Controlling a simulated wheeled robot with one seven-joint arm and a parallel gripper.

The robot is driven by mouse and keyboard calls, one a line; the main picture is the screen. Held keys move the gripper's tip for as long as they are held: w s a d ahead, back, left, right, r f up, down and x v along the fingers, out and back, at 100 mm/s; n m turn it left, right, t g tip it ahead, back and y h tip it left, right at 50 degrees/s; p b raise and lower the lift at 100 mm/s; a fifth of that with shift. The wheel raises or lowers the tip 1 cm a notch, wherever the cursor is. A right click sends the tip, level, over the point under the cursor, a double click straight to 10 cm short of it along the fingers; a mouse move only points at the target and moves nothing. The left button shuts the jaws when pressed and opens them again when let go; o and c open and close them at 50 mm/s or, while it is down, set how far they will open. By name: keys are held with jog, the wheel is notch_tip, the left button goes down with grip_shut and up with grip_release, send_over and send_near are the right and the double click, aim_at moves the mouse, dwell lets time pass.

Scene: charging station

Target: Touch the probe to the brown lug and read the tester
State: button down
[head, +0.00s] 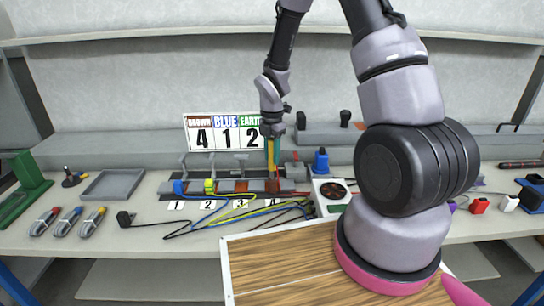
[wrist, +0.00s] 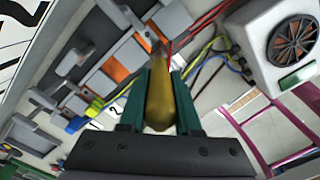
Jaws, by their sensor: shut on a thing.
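My gripper (head: 272,158) is shut on the probe, whose mustard-yellow handle (wrist: 160,102) sits between the green fingers in the wrist view. The probe points down at the terminal rail, near the dark red-brown piece (head: 272,186) above label 4. Whether its tip touches metal there is too small to tell. The sign (head: 222,132) reads BROWN 4, BLUE 1, EARTH 2.
A blue piece (head: 180,187) and a yellow-green piece (head: 209,186) sit on the rail over labels 1 and 2. Loose cables (head: 235,215) cross the bench front. A grey tray (head: 112,185) and several coloured-end tools lie left. A wooden board (head: 290,262) is in front.

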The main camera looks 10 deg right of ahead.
aim_at(272, 140)
jog(key=shift+r, duration=2.8)
